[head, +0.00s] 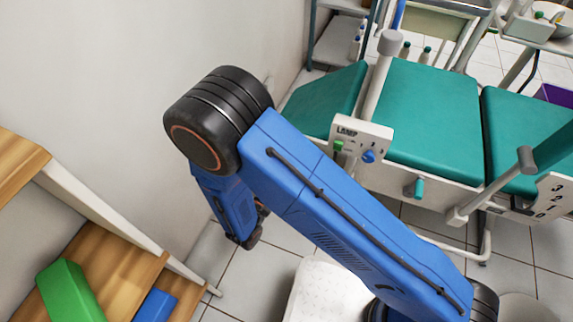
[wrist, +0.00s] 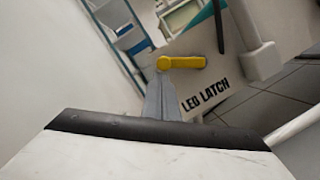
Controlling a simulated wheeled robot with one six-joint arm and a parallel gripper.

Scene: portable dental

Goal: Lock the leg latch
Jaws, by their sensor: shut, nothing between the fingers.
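The leg latch is a yellow lever (wrist: 184,62) on a pale panel (wrist: 215,82) in the wrist view. It lies nearly level in the picture, with its round end at the left. The black label (wrist: 205,95) below it appears to read "LEG LATCH". My gripper (wrist: 162,72) is shut and empty; its grey fingers point up at the lever's round left end. They overlap the area just below that end, and I cannot tell whether they touch it. In the head view I cannot make out the latch, and the fingers are not clear behind my arm.
A dental chair with teal cushions (head: 432,115) stands at the right in the head view. Its side carries a lamp control box (head: 360,138) and a teal knob (head: 415,188).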

